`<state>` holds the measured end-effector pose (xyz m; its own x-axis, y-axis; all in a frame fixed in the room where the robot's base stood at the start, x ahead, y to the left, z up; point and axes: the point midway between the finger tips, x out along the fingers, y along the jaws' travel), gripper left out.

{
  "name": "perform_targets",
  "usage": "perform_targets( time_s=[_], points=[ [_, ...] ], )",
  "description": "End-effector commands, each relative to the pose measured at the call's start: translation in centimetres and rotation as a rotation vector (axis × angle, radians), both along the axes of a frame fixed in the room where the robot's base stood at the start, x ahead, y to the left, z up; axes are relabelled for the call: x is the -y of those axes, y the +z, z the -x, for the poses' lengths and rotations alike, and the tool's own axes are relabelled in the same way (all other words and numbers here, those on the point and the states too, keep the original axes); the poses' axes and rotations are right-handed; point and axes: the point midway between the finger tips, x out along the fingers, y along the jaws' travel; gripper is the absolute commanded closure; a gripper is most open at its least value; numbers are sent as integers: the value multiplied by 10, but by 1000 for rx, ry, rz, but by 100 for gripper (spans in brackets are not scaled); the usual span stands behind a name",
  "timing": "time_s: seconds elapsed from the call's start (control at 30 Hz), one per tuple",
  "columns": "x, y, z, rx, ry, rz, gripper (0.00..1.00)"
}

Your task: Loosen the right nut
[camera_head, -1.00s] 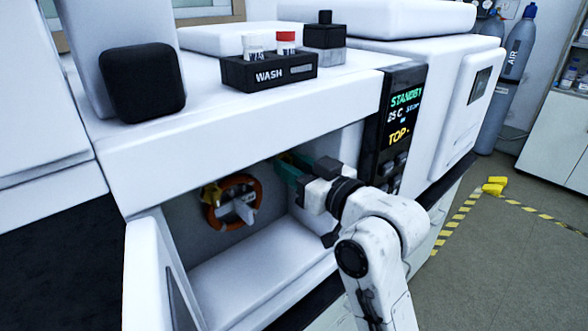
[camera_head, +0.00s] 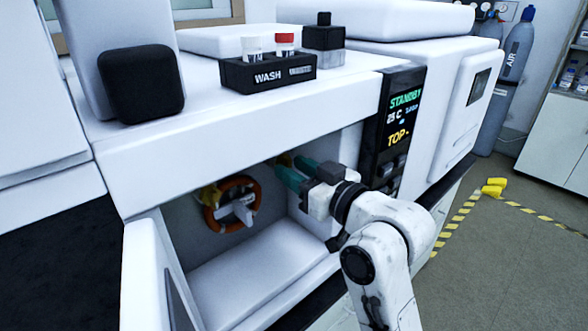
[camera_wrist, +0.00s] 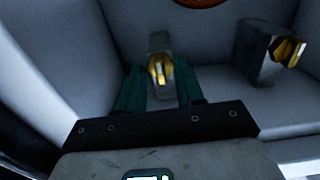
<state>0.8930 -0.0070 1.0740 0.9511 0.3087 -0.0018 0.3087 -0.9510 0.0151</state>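A brass nut (camera_wrist: 160,69) sits on a grey fitting straight ahead of my gripper (camera_wrist: 159,82) in the wrist view. My two green fingers are apart, one on each side of the line to this nut, with gaps visible. I cannot tell whether the tips reach past it. A second brass nut (camera_wrist: 290,50) on a grey block is off to the right in that view. In the head view, my gripper (camera_head: 284,168) is inside the open oven, right of the orange coil (camera_head: 232,204). A brass piece (camera_head: 209,196) shows at the coil's left.
The white oven (camera_head: 240,280) has its door (camera_head: 150,275) open at the left. Its top edge (camera_head: 250,135) runs above my arm. The display panel (camera_head: 390,130) is close to the right of my wrist. A black wash rack (camera_head: 268,75) with vials stands on top.

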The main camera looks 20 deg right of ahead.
Motion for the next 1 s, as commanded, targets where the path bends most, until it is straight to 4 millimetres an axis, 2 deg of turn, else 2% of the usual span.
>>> perform_targets(
  time_s=[0.3, 0.5, 0.7, 1.0],
  points=[
    [19, -1, 56, 0, -3, -1, 63],
    [28, -1, 84, -3, -3, 0, 63],
    [31, -1, 95, -3, -2, 2, 63],
    [31, -1, 95, -2, -1, 2, 63]
  ],
)
